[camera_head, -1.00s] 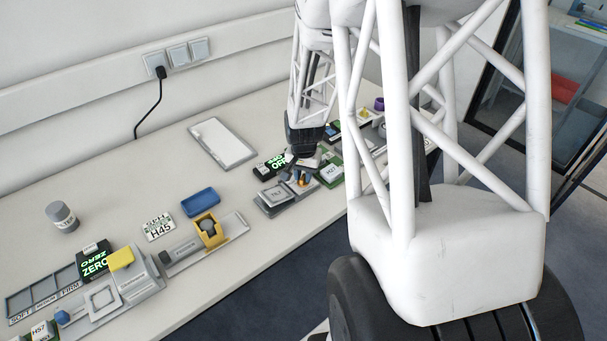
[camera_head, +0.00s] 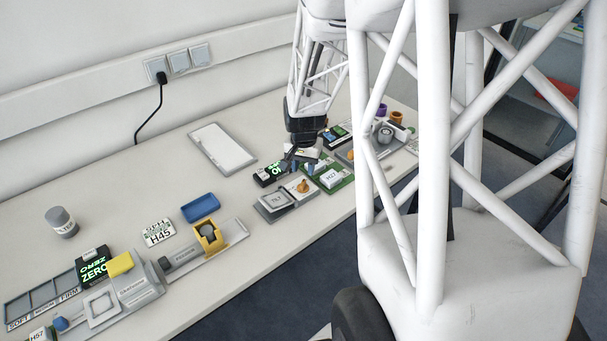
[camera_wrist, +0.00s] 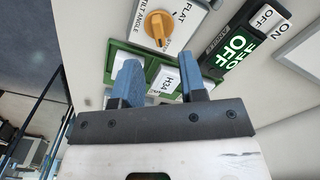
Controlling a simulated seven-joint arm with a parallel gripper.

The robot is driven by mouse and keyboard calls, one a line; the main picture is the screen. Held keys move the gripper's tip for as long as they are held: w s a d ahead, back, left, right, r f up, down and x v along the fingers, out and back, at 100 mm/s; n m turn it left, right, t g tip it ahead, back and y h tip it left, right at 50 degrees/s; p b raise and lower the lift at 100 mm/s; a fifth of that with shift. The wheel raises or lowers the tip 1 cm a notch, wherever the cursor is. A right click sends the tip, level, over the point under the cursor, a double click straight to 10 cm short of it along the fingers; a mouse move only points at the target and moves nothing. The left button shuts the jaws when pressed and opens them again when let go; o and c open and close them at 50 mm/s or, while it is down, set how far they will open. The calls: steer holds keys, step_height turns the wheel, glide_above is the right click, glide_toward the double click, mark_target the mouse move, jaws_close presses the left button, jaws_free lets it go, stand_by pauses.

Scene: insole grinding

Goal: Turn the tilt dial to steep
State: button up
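The tilt dial (camera_wrist: 160,26) is an orange knob on a light panel marked TILT ANGLE, with the word FLAT beside it. Its narrow part points toward the bottom of the wrist view, at a small label I cannot read. The dial also shows in the head view (camera_head: 303,186). My gripper (camera_wrist: 160,66) is open, with two blue fingers apart and nothing held between them. The fingertips are apart from the dial, over a green holder (camera_wrist: 117,60) with a white labelled card. In the head view my gripper (camera_head: 303,165) hangs just behind the dial.
A black display reading OFF (camera_wrist: 233,50) stands right of my fingers in the wrist view. In the head view, a ZERO display (camera_head: 92,267), a blue tray (camera_head: 201,208) and a yellow holder (camera_head: 209,240) stand left. A grey tablet-like plate (camera_head: 222,148) lies behind.

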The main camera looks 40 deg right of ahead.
steer(key=shift+r, duration=1.05)
steer(key=shift+a+r, duration=0.2)
steer(key=s+a+r+n+t, duration=0.1)
steer(key=s+a+r+n, duration=0.2)
steer(key=s+a+r, duration=0.3)
steer(key=s+a+r+n, duration=0.4)
steer(key=s+a+r, duration=0.2)
steer(key=a, duration=0.5)
steer(key=s+a+r+n+t, duration=0.1)
steer(key=s+a+r+n, duration=0.3)
steer(key=s+a+r, duration=0.2)
steer(key=a+r, duration=0.2)
steer(key=a, duration=0.1)
steer(key=shift+t, duration=0.3)
steer(key=shift+o, duration=0.3)
steer(key=shift+r, duration=0.1)
